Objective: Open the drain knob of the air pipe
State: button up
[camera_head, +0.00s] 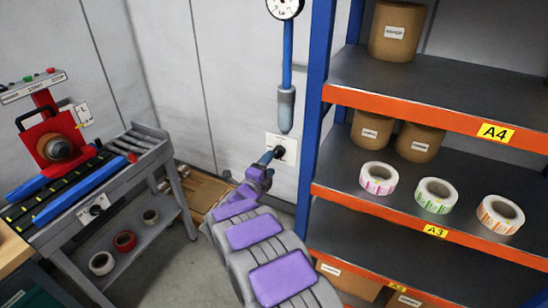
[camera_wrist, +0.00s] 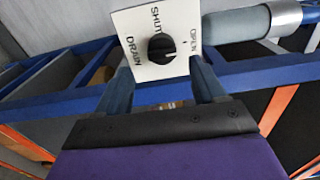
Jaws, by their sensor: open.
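The black drain knob (camera_wrist: 161,47) sits on a white plate (camera_wrist: 125,20) marked SHUT, OPEN and DRAIN. I cannot clearly tell which mark the knob points to. The plate also shows on the wall in the head view (camera_head: 289,157), below the lower end of the air pipe (camera_head: 287,70). My gripper (camera_wrist: 160,66) is open, its two blue-grey fingers spread to either side of the knob. In the head view my gripper (camera_head: 267,157) is close in front of the plate and partly hides the knob. I cannot tell whether the fingers touch anything.
A shelf rack with a blue post (camera_head: 315,90) stands just right of the plate, holding label rolls (camera_head: 436,195) and brown rolls (camera_head: 398,32). The red label rewinder (camera_head: 52,140) stands on a roller table at left.

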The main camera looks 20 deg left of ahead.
jog(key=s+p, duration=0.1)
jog(key=s, duration=1)
jog(key=shift+a+f+p, duration=0.15)
jog(key=shift+a+p, duration=0.2)
jog(key=shift+a, duration=0.1)
